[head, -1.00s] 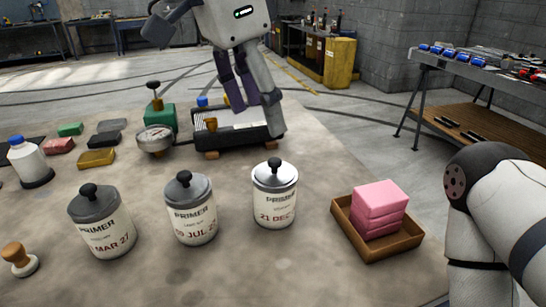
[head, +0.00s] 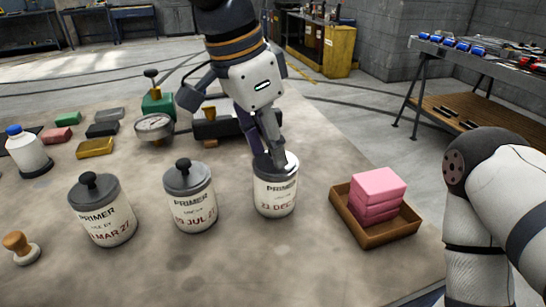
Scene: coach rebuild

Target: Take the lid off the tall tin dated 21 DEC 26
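Three white tins with dark lids stand upright in a row. The right-hand tin (head: 275,195) shows a red date with DEC; its year is not readable. Its lid (head: 290,166) sits on it, and the knob is hidden behind my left gripper (head: 266,152). The fingertips are down at the lid's top, around or beside the knob; I cannot tell if they grip it. The middle tin (head: 190,200) reads JUL 27 and the left tin (head: 103,215) reads MAR 27, both lidded. My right gripper is out of view; only its arm shows at right.
A wooden tray (head: 375,237) with pink blocks (head: 376,193) stands right of the tins. A stamp (head: 22,247), a white bottle (head: 27,150), coloured blocks and a gauge (head: 154,126) lie left and behind. The table front is clear.

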